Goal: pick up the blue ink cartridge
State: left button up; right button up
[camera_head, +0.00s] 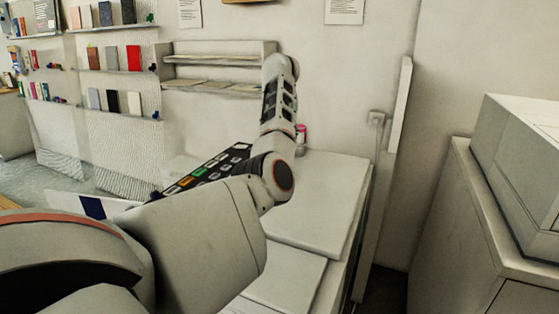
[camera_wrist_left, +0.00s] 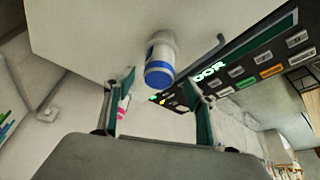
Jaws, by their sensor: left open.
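The blue ink cartridge (camera_wrist_left: 159,62) is a white cylinder with a blue band in the left wrist view. It stands on a pale surface, just beyond and between my left gripper's fingertips. My left gripper (camera_wrist_left: 158,90) is open, with a finger on each side of the picture and nothing held. In the head view my left arm reaches over the white table (camera_head: 325,185); its gripper cannot be made out there, and the blue cartridge is not visible. My right gripper is not in view.
A pink-and-white cylinder (camera_head: 301,140) stands behind my arm; a pink-striped item (camera_wrist_left: 123,105) shows by the left finger. A dark panel with coloured keys (camera_head: 205,172) lies close left of my arm. Wall shelves (camera_head: 215,75) are behind. A pale cabinet (camera_head: 450,220) stands right.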

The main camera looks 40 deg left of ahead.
pick_arm(q)
jog(key=x, duration=0.4)
jog(key=shift+f+p, duration=0.3)
jog(key=shift+p, duration=0.05)
jog(key=shift+d, duration=0.1)
jog(key=c, duration=1.3)
